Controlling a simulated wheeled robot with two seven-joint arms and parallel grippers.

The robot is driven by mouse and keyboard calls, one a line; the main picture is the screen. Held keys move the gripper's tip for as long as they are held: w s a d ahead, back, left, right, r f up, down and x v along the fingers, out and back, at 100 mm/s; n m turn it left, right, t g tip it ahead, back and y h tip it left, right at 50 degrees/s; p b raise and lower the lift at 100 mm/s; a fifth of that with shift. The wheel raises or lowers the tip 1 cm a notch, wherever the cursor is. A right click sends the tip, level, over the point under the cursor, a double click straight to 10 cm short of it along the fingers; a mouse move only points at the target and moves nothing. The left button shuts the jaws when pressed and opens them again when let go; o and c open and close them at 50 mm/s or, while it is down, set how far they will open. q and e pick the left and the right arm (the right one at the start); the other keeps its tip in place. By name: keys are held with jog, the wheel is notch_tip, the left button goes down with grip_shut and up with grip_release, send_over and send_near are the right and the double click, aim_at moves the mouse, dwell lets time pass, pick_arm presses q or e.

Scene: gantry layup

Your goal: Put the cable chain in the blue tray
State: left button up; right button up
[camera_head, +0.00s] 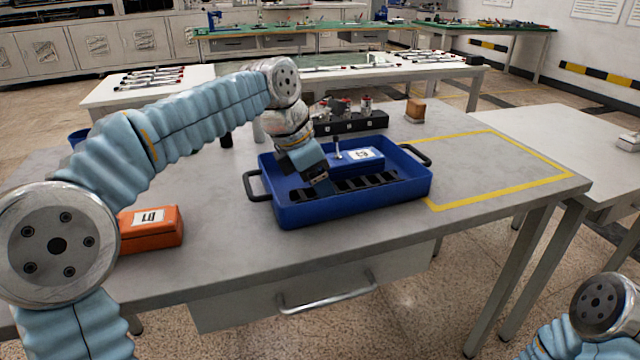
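The blue tray (350,207) stands on the grey table, with a dark handle at each end. The cable chain (362,186), a black segmented strip, lies lengthwise inside it along the near side. My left gripper (323,184) reaches down into the tray at the left part of the chain. Its fingertips are small and dark against the chain, so I cannot tell whether they are open, shut or touching it. My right arm shows only at the bottom right corner, and its gripper is out of view.
A blue box (367,165) with a white label sits in the tray behind the chain. An orange box (152,232) is at the left. A black holder (353,124) with fittings and a brown block (415,110) stand behind. The yellow-outlined area (490,168) is clear.

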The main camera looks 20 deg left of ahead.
pick_arm(q)
jog(key=shift+r, duration=0.25)
jog(key=p+v, duration=0.2)
jog(key=v, duration=0.9)
jog(key=shift+r+p, duration=0.35)
jog(key=shift+r, duration=0.05)
